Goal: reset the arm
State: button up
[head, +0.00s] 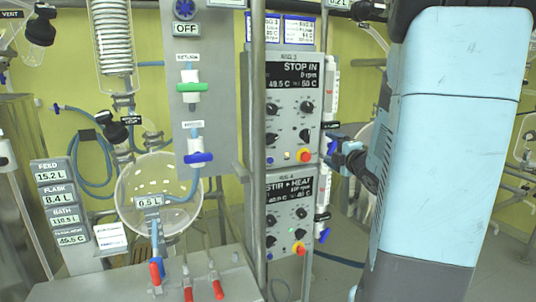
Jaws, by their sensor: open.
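My arm (446,140) stands large and close at the right of the head view, with a light blue shell and dark parts at its top and bottom. It hides much of what is behind it.
Left of my arm stand two stacked control boxes (291,68) with knobs and red buttons, beside a metal post. A grey panel (205,110) carries green and blue valves. A round glass flask (135,190) hangs behind several red-handled levers (217,288). Display labels (58,200) stand left.

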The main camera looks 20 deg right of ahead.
jog(key=s+a+m+g, duration=1.2)
jog(key=s+a+m, duration=0.6)
jog(key=s+a, duration=0.3)
jog(key=s, duration=0.3)
jog(key=shift+s+f+m+h, duration=0.3)
jog(key=shift+s+f, duration=0.05)
jog(key=shift+s, duration=0.05)
dwell(0.7)
